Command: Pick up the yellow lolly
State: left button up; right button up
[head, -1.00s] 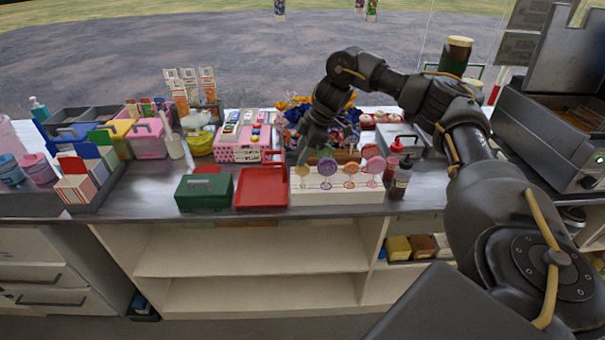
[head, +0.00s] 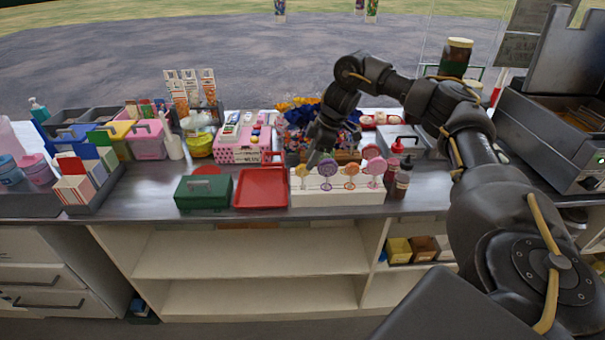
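The yellow lolly (head: 302,171) stands upright at the left end of a white lolly stand (head: 335,199) on the counter. To its right in the front row stand a purple lolly (head: 327,168), an orange lolly (head: 351,170) and a pink lolly (head: 376,166). More lollies show partly behind them. My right gripper (head: 316,159) reaches down just behind the front row, between the yellow and purple lollies in the picture. Its fingertips are dark and partly hidden, so I cannot tell its opening or any contact. My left gripper is out of view.
A red tray (head: 262,205) and a green box (head: 203,207) lie left of the stand. Sauce bottles (head: 402,178) stand close to its right. A pink box (head: 237,155) and a blue-orange heap (head: 296,116) are behind. The counter front is narrow but clear.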

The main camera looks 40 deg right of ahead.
aim_at(304, 165)
jog(key=shift+w+a+f, duration=0.15)
jog(key=shift+w+f, duration=0.05)
jog(key=shift+f, duration=0.05)
jog(key=x, duration=0.2)
jog(key=p+x, duration=0.1)
jog(key=shift+w+a+f+p, duration=0.1)
jog(key=shift+w+f+p, duration=0.2)
jog(key=shift+w, duration=0.15)
jog(key=shift+w+a+f, duration=0.1)
jog(key=shift+f, duration=0.2)
grip_shut()
